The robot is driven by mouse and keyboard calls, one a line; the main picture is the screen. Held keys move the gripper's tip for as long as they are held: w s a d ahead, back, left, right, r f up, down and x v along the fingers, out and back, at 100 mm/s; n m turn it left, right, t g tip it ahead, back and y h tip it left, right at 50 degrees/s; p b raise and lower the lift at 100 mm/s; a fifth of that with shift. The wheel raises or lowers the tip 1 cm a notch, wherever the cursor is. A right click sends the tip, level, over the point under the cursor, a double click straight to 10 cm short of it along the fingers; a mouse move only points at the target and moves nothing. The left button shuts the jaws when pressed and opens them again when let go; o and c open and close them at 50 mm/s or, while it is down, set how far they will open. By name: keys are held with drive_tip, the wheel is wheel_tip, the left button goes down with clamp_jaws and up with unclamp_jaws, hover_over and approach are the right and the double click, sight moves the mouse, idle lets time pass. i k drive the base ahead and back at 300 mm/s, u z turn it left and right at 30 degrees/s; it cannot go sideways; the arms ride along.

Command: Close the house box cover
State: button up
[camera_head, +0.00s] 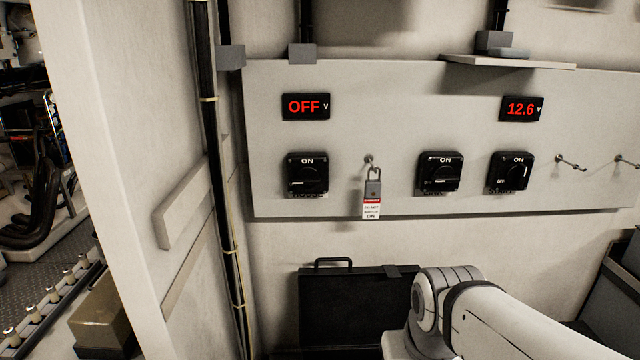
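A black, flat-faced box or raised cover (345,308) with a black handle (332,263) on its top edge stands against the wall at the bottom centre. No readable label marks it as the house box, and I cannot tell whether it is a cover standing open. Its lower part is cut off by the frame, and my arm is in front of its right side. My white arm reaches in from the bottom right. My gripper is out of view, so its state and its distance to the cover do not show.
A wall panel (400,110) carries three black rotary switches, the left one (307,173) below an "OFF" display and the right one (510,171) below "12.6". A padlock with a tag (372,200) hangs from a hook. A dark box (625,270) is at the right edge. A wall (110,130) borders the left.

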sight(349, 306)
drive_tip(key=u, duration=1.4)
drive_tip(key=k, duration=1.05)
drive_tip(key=z, duration=1.3)
drive_tip(key=i, duration=1)
drive_tip(key=z, duration=0.05)
